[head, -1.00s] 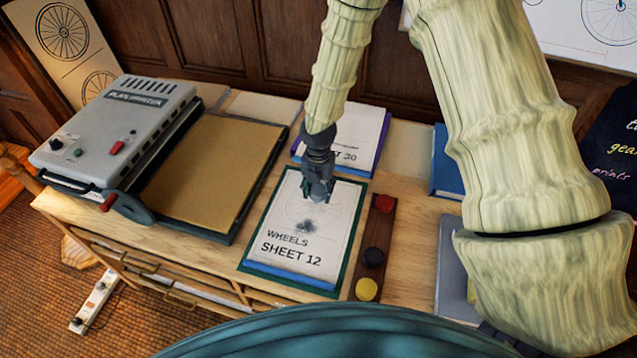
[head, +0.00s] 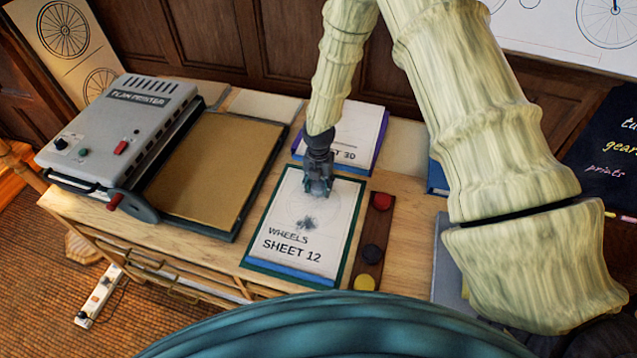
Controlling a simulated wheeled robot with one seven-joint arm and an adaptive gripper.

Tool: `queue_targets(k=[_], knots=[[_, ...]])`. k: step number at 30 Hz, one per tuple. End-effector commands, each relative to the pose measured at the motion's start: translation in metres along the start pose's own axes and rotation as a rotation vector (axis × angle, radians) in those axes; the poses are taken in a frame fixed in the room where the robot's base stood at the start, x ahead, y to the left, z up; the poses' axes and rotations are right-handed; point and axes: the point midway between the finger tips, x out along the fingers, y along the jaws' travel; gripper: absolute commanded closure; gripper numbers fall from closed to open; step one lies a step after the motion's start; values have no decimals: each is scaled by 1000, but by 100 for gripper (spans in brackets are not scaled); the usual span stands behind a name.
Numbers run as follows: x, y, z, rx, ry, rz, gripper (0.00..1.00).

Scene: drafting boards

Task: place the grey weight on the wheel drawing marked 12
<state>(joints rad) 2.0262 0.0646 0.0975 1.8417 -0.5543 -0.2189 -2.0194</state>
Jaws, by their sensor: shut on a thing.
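The sheet marked "WHEELS SHEET 12" (head: 283,262) lies on a green-edged board, with a faint wheel drawing (head: 330,215) on its upper part. My gripper (head: 318,190) points down over the far part of that drawing and is shut. What its jaws hold is too small and dark to make out clearly; no grey weight shows elsewhere, so I take it as the grey weight. A dark smudge, seemingly a shadow, lies on the paper just in front of the gripper. I cannot tell how high the jaws are above the sheet.
A wooden strip (head: 377,225) right of the sheet holds a red weight (head: 381,201), a black weight (head: 373,253) and a yellow weight (head: 365,284). Another sheet (head: 358,130) lies behind. A grey plan printer (head: 125,125) and brown board (head: 215,170) stand left.

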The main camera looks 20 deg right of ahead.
Motion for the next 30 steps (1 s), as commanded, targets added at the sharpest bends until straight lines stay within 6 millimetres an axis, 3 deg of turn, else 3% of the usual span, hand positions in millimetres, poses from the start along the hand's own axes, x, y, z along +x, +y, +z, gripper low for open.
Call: queue_targets(k=[8, 9, 12, 22, 30], knots=[[2, 0, 0, 0, -1, 1, 96], [3, 0, 0, 0, -1, 0, 53], [2, 0, 0, 0, -1, 0, 35], [1, 0, 0, 0, -1, 0, 34], [-15, 1, 1, 0, -3, 2, 34]])
